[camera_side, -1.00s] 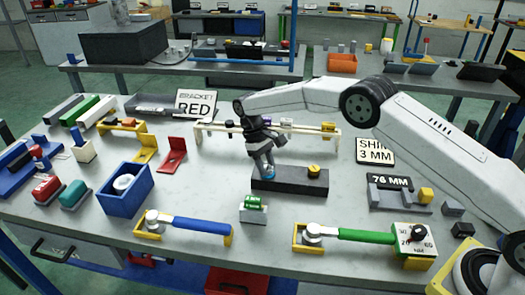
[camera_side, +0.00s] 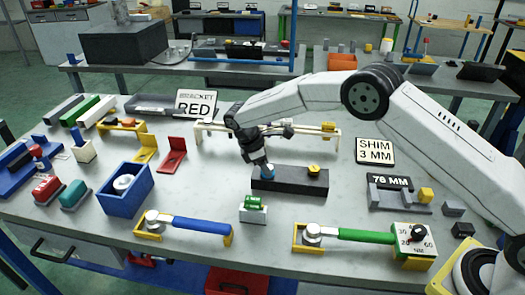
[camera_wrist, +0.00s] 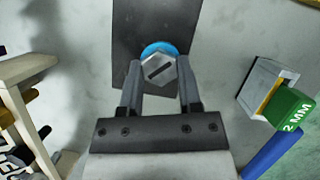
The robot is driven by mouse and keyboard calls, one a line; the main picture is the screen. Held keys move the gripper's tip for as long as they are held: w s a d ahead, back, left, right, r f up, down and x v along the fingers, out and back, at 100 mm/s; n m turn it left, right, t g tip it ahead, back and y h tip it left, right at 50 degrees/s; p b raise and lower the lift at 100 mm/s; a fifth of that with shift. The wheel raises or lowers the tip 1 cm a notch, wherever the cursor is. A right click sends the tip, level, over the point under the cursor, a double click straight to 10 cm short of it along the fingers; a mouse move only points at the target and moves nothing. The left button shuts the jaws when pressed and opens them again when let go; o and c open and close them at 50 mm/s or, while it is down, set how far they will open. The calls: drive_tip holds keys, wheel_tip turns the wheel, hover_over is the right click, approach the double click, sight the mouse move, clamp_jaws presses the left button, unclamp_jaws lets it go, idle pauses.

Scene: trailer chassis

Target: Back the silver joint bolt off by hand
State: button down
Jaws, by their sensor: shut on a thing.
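The silver bolt (camera_wrist: 158,70) shows in the wrist view as a hex head with a dark slot across it. A blue ring (camera_wrist: 158,48) shows around its far side; it also shows in the side view (camera_side: 268,171). They are at the left end of a dark block (camera_side: 290,182) on the table. My gripper (camera_wrist: 157,80) is shut on the bolt head, one finger on each side. In the side view my gripper (camera_side: 264,165) comes down tilted from the upper left and hides most of the bolt.
A yellow knob (camera_side: 314,169) stands at the block's right end. A green piece (camera_side: 254,202) on a light holder is just in front. A white rack (camera_side: 335,140) stands behind. Blue-handled (camera_side: 200,225) and green-handled (camera_side: 365,235) wrenches lie in front.

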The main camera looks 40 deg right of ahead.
drive_tip(key=shift+s+f+n, duration=0.15)
drive_tip(key=shift+f+n, duration=0.15)
drive_tip(key=shift+f, duration=0.05)
drive_tip(key=shift+c, duration=1.4)
unclamp_jaws()
drive_tip(key=shift+r, duration=0.1)
drive_tip(key=shift+r, duration=0.15)
drive_tip(key=v, duration=0.7)
drive_tip(key=shift+a+r, duration=0.2)
drive_tip(key=shift+r, duration=0.1)
drive_tip(key=shift+d, duration=0.1)
